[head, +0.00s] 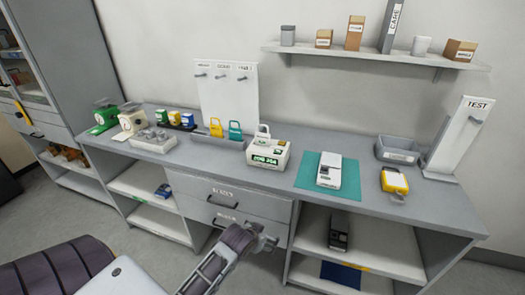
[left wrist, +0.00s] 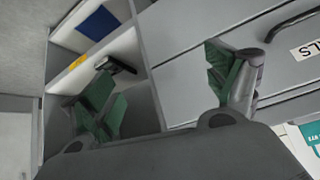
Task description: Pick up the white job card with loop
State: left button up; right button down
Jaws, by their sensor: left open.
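The white job card with loop (head: 262,130) stands on the bench top at the foot of the pegboard, partly hidden behind a white box with a green label (head: 267,154). A teal looped card (head: 235,130) and a yellow looped card (head: 216,127) stand to its left. My left gripper (head: 264,240) is low in front of the drawers, below the bench top and well apart from the card. In the left wrist view its green-padded fingers (left wrist: 160,78) are spread with nothing between them. My right gripper is not in view.
A white pegboard (head: 228,92) with hooks stands behind the cards. Green and cream scales (head: 104,117) and a grey tray (head: 153,141) are left. A white device on a teal mat (head: 305,179) is right. The drawer front (head: 232,192) and bench edge lie beyond my gripper.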

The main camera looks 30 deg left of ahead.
aim_at(262, 139)
pick_arm(q)
jog(key=w+a+r+t, duration=0.2)
jog(key=w+r, duration=0.1)
jog(key=r, duration=0.1)
jog(key=w+a+r+n+t+y, duration=0.1)
jog(key=w+a+r, duration=0.2)
jog(key=w+r, duration=0.1)
jog(key=w+a+r+t, duration=0.2)
jog(key=w+a+r, duration=0.1)
jog(key=w, duration=0.1)
jog(key=shift+a+r+n+t+y, duration=0.25)
jog(key=shift+r+n+t+y, duration=0.05)
jog(key=shift+r+n+y, duration=0.1)
jog(key=w+a+r+t, duration=0.2)
jog(key=a+r, duration=0.1)
jog(key=r, duration=0.1)
jog(key=w+a+r+n+t+y, duration=0.1)
jog(key=w+a+r+t, duration=0.1)
jog(key=a+r, duration=0.1)
jog(key=shift+w+a+r+y, duration=0.2)
jog(key=shift+w+r+y, duration=0.15)
jog(key=shift+r, duration=0.55)
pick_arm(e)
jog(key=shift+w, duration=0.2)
pick_arm(q)
jog(key=shift+w, duration=0.1)
